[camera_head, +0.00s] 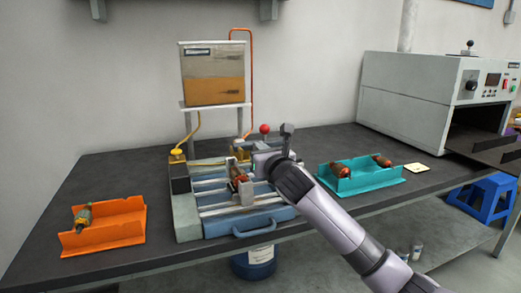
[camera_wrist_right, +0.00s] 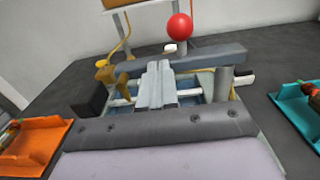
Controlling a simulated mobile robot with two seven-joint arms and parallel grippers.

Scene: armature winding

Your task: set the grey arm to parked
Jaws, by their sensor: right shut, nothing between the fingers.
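The grey arm (camera_wrist_right: 205,58) is a dark grey bar lying crosswise over the winding machine in the right wrist view, near a grey upright post (camera_wrist_right: 224,85). A red ball knob (camera_wrist_right: 180,27) stands behind it and also shows in the head view (camera_head: 264,129). In the head view my right gripper (camera_head: 262,161) is over the machine and hides much of the grey arm. Its fingers (camera_wrist_right: 158,82) are shut and empty, pointing at the bar; I cannot tell whether they touch it. My left gripper is not in view.
An orange tray (camera_head: 128,228) with one armature is at left. A teal tray (camera_head: 372,183) with armatures is right of the machine, near my forearm. A tank (camera_head: 212,73) stands behind, and a grey oven (camera_head: 410,95) is at right. Dark table is bare between them.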

